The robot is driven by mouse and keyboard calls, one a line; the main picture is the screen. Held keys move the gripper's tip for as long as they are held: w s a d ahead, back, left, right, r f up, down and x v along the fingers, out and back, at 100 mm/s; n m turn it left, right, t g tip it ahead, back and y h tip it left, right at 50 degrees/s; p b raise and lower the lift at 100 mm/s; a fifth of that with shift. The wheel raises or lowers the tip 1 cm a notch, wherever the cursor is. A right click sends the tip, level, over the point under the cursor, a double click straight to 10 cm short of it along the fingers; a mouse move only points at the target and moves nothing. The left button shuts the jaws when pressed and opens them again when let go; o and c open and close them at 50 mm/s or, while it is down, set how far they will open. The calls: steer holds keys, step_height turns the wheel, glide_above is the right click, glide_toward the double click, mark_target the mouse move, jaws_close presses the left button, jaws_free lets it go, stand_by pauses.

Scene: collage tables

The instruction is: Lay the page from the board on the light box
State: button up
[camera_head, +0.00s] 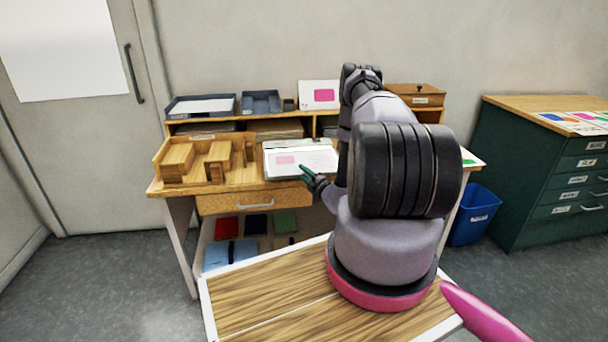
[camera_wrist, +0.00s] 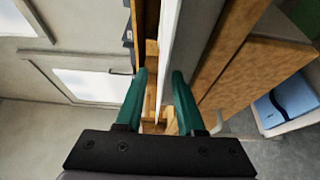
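My gripper (camera_head: 303,169), with teal fingers, is at the board's lower right edge. In the wrist view my gripper (camera_wrist: 160,72) is open, with a gap between the fingertips. The pale edge of a flat slab (camera_wrist: 180,40) runs up past the right finger; I cannot tell whether it touches.
A wooden organizer (camera_head: 163,158) stands left of the board. Behind, a shelf carries grey trays (camera_head: 261,102), a white card with a pink square (camera_head: 321,94) and a wooden box (camera_head: 416,95). A blue bin (camera_head: 475,215) and green cabinet (camera_head: 535,150) stand right.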

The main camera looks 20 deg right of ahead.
steer(key=s+d, duration=0.1)
steer(key=s, duration=0.9)
steer(key=shift+s+d, duration=0.25)
steer(key=shift+s, duration=0.1)
